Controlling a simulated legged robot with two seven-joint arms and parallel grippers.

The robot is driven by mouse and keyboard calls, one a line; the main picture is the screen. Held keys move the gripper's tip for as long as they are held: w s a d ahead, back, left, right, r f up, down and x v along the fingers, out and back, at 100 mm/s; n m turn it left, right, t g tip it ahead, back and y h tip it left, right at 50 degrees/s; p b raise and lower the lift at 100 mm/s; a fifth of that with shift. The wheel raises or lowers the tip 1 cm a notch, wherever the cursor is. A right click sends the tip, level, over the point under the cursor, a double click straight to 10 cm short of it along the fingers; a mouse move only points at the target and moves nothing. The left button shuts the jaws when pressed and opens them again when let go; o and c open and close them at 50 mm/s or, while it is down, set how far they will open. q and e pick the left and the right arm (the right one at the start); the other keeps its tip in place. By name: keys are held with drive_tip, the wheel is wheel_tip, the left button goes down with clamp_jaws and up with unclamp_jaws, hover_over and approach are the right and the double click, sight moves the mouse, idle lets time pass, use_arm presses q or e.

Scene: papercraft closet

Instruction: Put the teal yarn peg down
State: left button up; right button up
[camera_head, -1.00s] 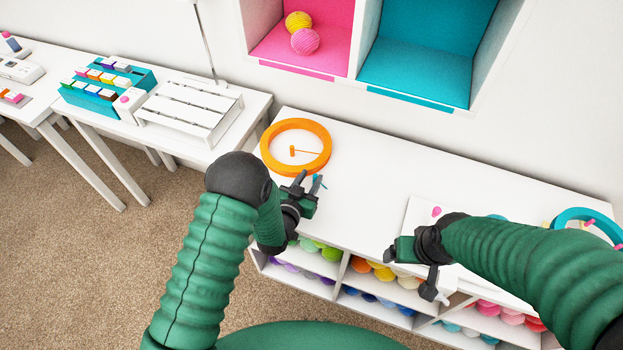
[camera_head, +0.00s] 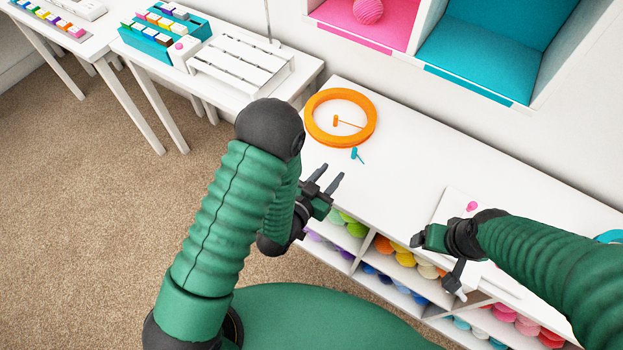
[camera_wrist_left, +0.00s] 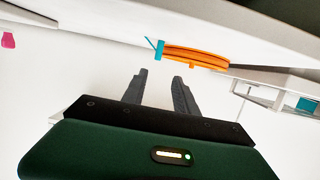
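The teal yarn peg (camera_head: 356,154) lies on the white tabletop, just in front of the orange ring (camera_head: 312,122). It also shows in the left wrist view (camera_wrist_left: 158,50), ahead of the fingers and apart from them. My left gripper (camera_head: 328,178) is open and empty, near the table's front edge and nearer to me than the peg. In the left wrist view, its two fingers (camera_wrist_left: 158,88) stand apart with nothing between them. My right gripper (camera_head: 437,262) is at the table's front edge on the right, its fingers spread wide and nothing seen between them.
An orange peg (camera_head: 336,121) is inside the orange ring. A pink peg (camera_head: 472,206) lies on a white board to the right. Yarn balls fill the shelves (camera_head: 375,262) under the tabletop. Pink and teal cubbies (camera_head: 497,50) hang above. The middle tabletop is clear.

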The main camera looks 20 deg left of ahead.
use_arm(q)
drive_tip(key=shift+w+a+r+y, duration=0.1)
drive_tip(key=shift+w+a+y, duration=0.1)
drive_tip(key=shift+w+y, duration=0.15)
drive_tip(key=a+g, duration=0.1)
drive_tip(key=a+g+y, duration=0.1)
drive_tip(key=a+n+g+y, duration=0.1)
drive_tip(key=a, duration=0.1)
drive_tip(key=shift+w+r, duration=0.1)
drive_tip(key=shift+r, duration=0.25)
drive_tip(key=s+a+r+n+g+y, duration=0.1)
drive_tip(key=s+a+r+g, duration=0.1)
drive_tip(key=s, duration=0.6)
drive_tip(key=s+a+r+n+g+y, duration=0.1)
drive_tip(key=s+a+r+g, duration=0.2)
drive_tip(key=s+a+g, duration=0.2)
drive_tip(key=s+g, duration=0.1)
drive_tip(key=s, duration=0.1)
drive_tip(key=shift+s+a+r+n+g, duration=0.2)
drive_tip(key=shift+s+n+g, duration=0.1)
drive_tip(key=shift+s+n, duration=0.1)
